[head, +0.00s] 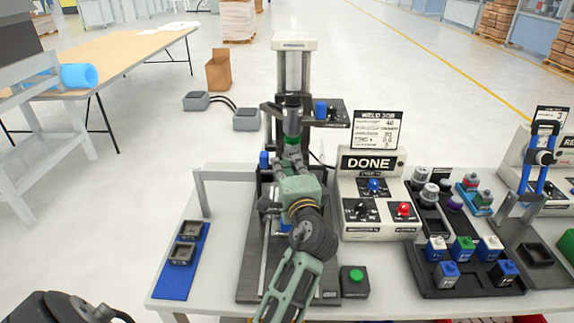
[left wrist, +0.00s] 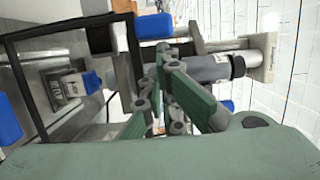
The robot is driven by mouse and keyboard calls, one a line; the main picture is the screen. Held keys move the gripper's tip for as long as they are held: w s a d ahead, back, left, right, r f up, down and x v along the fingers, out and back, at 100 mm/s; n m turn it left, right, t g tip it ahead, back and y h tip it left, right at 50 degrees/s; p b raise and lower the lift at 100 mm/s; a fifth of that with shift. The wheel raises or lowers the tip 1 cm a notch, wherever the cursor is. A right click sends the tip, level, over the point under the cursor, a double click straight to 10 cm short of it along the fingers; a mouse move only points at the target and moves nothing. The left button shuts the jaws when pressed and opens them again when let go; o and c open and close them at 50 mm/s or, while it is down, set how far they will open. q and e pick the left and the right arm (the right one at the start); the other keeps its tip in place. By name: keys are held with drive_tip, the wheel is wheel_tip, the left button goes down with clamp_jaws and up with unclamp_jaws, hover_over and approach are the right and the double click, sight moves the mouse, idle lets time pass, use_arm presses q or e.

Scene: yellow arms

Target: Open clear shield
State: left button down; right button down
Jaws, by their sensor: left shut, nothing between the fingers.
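The press-like welding station (head: 294,70) stands on the table, with a tall grey column and a dark base. My left gripper (head: 291,148) is in front of this column, its green fingers together and empty. In the left wrist view the shut fingers (left wrist: 166,62) point toward the machine. A dark-edged frame (left wrist: 131,60), which looks like the clear shield's border, is left of the fingers there. Its pane is hard to make out, and I cannot tell whether the fingers touch it. My arm hides much of the shield area in the head view. My right gripper is not seen.
A control box (head: 380,214) with a DONE sign stands right of the station, and a green button box (head: 354,281) is in front. A blue tray (head: 179,266) holds two dark parts at left. A dark rack (head: 468,284) with several blocks is at right.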

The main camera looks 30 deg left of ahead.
use_arm(q)
drive_tip(key=s+a+p, duration=0.2)
drive_tip(key=s+a, duration=0.2)
drive_tip(key=a, duration=0.3)
drive_tip(key=s+a+p, duration=0.3)
drive_tip(key=s+a, duration=0.1)
drive_tip(key=a, duration=0.3)
drive_tip(key=shift+s+a, duration=0.3)
drive_tip(key=shift+s, duration=0.1)
drive_tip(key=shift+w, duration=0.1)
